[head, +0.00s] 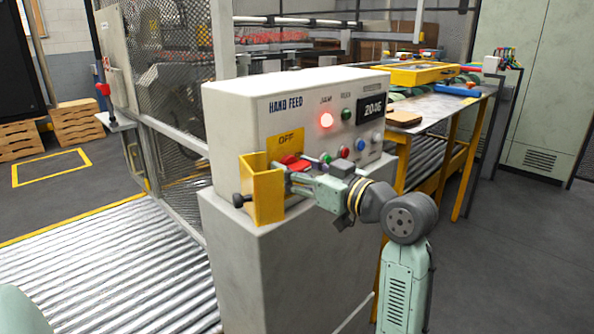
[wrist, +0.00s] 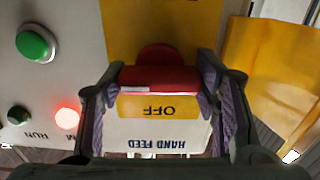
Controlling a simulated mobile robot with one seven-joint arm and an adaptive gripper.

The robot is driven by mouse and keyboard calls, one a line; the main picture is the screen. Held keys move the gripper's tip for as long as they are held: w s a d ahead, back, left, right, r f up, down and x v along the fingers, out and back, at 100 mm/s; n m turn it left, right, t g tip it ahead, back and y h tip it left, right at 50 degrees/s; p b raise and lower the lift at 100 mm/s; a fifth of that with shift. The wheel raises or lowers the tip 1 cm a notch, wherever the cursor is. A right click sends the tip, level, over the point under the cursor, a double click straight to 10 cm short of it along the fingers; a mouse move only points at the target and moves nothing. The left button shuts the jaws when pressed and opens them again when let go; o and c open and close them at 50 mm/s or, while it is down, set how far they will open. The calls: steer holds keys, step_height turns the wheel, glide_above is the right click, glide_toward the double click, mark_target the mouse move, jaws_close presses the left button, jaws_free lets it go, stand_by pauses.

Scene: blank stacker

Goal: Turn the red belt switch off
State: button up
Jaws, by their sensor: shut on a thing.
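The word OFF (wrist: 155,110) appears upside down in the wrist view. The handle's exact angle is hard to tell.
A yellow bracket (head: 264,190) with black knobs stands close left of my gripper. Small buttons, including a green one (wrist: 35,43), sit beside the switch. A red lamp (head: 326,120) glows. A roller conveyor (head: 110,260) runs at left; a work table (head: 440,105) stands behind right.

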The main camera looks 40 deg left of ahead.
steer(key=shift+f, duration=0.15)
steer(key=n+b, duration=0.4)
steer(key=b, duration=0.1)
steer(key=shift+f, duration=0.15)
steer(key=n+b, duration=0.7)
steer(key=n, duration=0.2)
steer(key=shift+s+n+b, duration=0.1)
steer(key=shift+n+b, duration=0.95)
steer(key=shift+n, duration=1.25)
steer(key=shift+r, duration=0.2)
steer(key=o, duration=0.9)
